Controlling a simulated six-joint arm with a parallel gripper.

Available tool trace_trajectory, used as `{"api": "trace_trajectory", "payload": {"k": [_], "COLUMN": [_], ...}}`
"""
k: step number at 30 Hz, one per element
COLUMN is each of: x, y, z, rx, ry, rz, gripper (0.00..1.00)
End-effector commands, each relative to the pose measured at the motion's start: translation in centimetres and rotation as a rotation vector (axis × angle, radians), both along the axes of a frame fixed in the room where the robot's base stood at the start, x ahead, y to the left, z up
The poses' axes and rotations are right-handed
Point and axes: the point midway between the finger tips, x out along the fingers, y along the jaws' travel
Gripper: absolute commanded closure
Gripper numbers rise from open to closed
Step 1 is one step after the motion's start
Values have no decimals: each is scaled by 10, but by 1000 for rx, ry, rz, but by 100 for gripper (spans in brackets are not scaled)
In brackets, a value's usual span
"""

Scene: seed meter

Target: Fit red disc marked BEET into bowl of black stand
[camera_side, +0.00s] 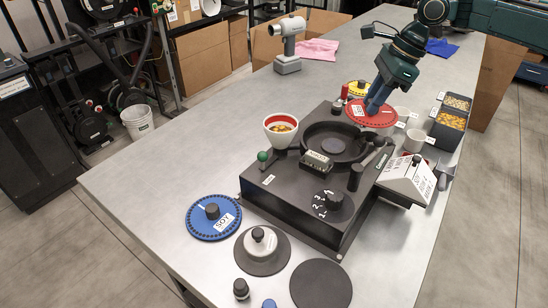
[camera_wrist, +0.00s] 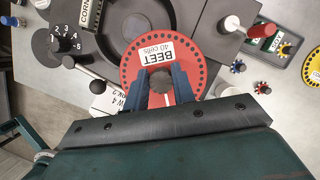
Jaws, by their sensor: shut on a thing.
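The red disc marked BEET (camera_wrist: 185,48) has a ring of small holes and a dark central knob. It also shows in the side view (camera_side: 366,113), raised above the bench behind the stand's bowl. My gripper (camera_wrist: 160,82) is shut on the disc's knob; in the side view it (camera_side: 375,105) comes down from the upper right. The black stand (camera_side: 290,190) sits on the bench, with its round bowl (camera_side: 334,142) showing no disc in it. In the wrist view the disc overlaps part of the bowl (camera_wrist: 112,18).
A white funnel cup (camera_side: 281,129) with a red inside stands at the bowl's left. A blue disc marked SOY (camera_side: 213,217) lies front left. A yellow disc (camera_side: 358,88) lies behind the stand. White cups and seed bins (camera_side: 449,125) stand at right.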

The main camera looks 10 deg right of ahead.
Motion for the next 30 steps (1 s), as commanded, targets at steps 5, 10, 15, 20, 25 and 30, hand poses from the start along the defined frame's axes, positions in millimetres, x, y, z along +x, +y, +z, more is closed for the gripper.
{"api": "trace_trajectory", "payload": {"k": [5,10,15,20,25,30], "x": [-8,-15,-17,-17,-18,-18], "y": [49,76,85,86,86,86], "z": [10,16,17,17,15,9], "rx": [-1,-1,-1,-1,-1,0], "ry": [0,0,1,1,2,3], "rz": [-25,-37,-46,-46,-45,-45], "gripper": [99,99,99,99,99,99]}}
